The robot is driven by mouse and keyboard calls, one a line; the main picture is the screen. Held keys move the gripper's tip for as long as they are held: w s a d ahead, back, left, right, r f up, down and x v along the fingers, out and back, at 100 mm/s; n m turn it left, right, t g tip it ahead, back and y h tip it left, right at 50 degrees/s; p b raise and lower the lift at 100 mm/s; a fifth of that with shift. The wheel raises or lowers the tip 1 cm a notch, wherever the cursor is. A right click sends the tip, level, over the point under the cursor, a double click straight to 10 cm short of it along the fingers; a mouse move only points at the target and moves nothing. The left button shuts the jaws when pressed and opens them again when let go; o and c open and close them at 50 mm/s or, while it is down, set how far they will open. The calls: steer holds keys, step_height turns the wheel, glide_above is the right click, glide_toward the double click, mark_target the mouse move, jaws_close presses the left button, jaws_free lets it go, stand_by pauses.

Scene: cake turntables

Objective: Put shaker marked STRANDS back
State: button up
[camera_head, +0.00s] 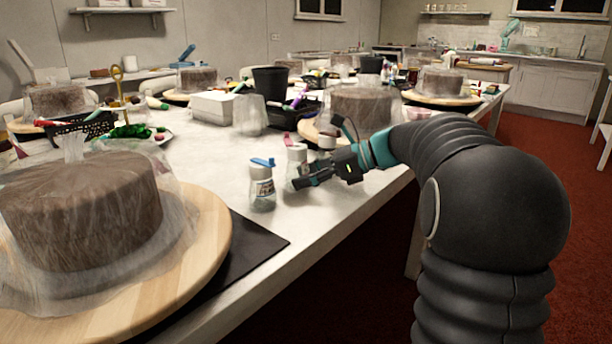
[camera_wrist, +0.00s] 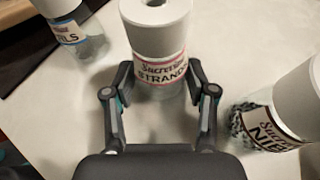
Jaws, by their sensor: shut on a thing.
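The shaker marked STRANDS (camera_wrist: 160,66) is between the two fingers of my gripper (camera_wrist: 159,84) in the wrist view, with its label facing the camera. In the head view, my gripper (camera_head: 311,177) is low over the white table near its front edge. The shaker there (camera_head: 296,154) looks upright, with a white top and a reddish lid, its lower part partly hidden by the gripper. Whether its base touches the table is hard to tell.
A blue-lidded shaker (camera_head: 262,187) stands just left; its label ends in "LS" in the wrist view (camera_wrist: 75,28). A shaker marked "NI…" (camera_wrist: 275,120) stands close right. A wrapped cake (camera_head: 80,210) on a wooden turntable (camera_head: 213,235) is at front left. Another wrapped cake (camera_head: 362,106) is behind.

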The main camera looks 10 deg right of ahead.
steer(key=o, duration=1.3)
steer(key=shift+f, duration=0.1)
steer(key=shift+d+r, duration=0.2)
steer(key=shift+r, duration=0.05)
steer(key=p+v, duration=0.1)
steer(key=v, duration=1)
steer(key=shift+s+d+r, duration=0.1)
steer(key=shift+s+d, duration=0.05)
steer(key=shift+d, duration=0.1)
